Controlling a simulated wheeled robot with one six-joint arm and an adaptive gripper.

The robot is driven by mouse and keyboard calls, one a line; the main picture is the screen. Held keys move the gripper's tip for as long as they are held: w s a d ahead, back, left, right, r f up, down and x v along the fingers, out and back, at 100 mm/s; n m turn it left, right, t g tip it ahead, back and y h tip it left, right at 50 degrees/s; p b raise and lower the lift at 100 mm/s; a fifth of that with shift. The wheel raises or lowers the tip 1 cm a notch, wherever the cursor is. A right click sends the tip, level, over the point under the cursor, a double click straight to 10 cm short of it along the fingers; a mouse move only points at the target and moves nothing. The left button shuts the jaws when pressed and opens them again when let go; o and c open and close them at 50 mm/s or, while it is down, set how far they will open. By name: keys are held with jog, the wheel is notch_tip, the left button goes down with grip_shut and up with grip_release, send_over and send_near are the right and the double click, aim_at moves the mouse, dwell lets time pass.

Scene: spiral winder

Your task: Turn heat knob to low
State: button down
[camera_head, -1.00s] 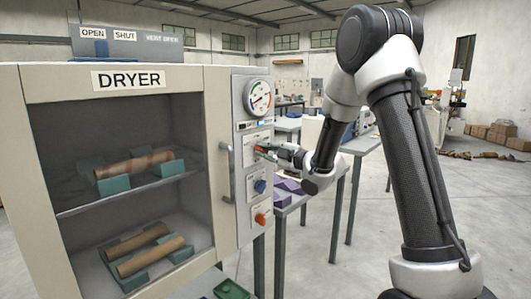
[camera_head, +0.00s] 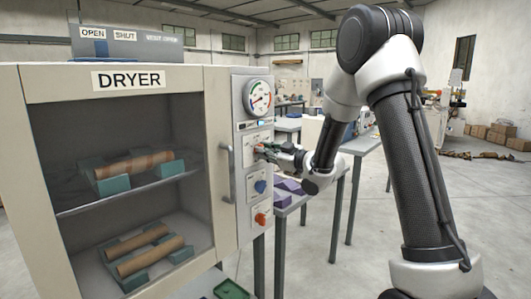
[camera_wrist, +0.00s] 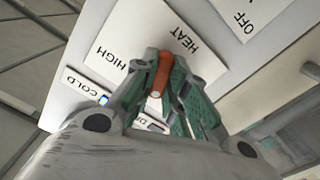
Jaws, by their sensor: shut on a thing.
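The heat knob (camera_wrist: 162,75) is an orange bar with a pale tip, on a white plate marked HEAT (camera_wrist: 183,40) and HIGH (camera_wrist: 110,57) in the wrist view. My gripper (camera_wrist: 165,85) has its green-padded fingers closed on both sides of the knob. The LOW mark is not visible, and the fingers cover part of the plate. In the head view my gripper (camera_head: 268,150) is at the upper control on the dryer's right-hand panel (camera_head: 241,110), and the knob is mostly hidden there.
A round gauge (camera_head: 258,97) sits above the heat plate. The door handle (camera_head: 226,172) stands out close to the left. A COLD label (camera_wrist: 85,88) has a blue light beside it.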

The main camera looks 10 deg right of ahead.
jog(key=shift+f+m, duration=0.1)
jog(key=shift+m, duration=2.2)
jog(key=c, duration=1.4)
grip_release()
jog(key=shift+c, duration=0.2)
jog(key=shift+d, duration=0.1)
jog(key=v, duration=1.2)
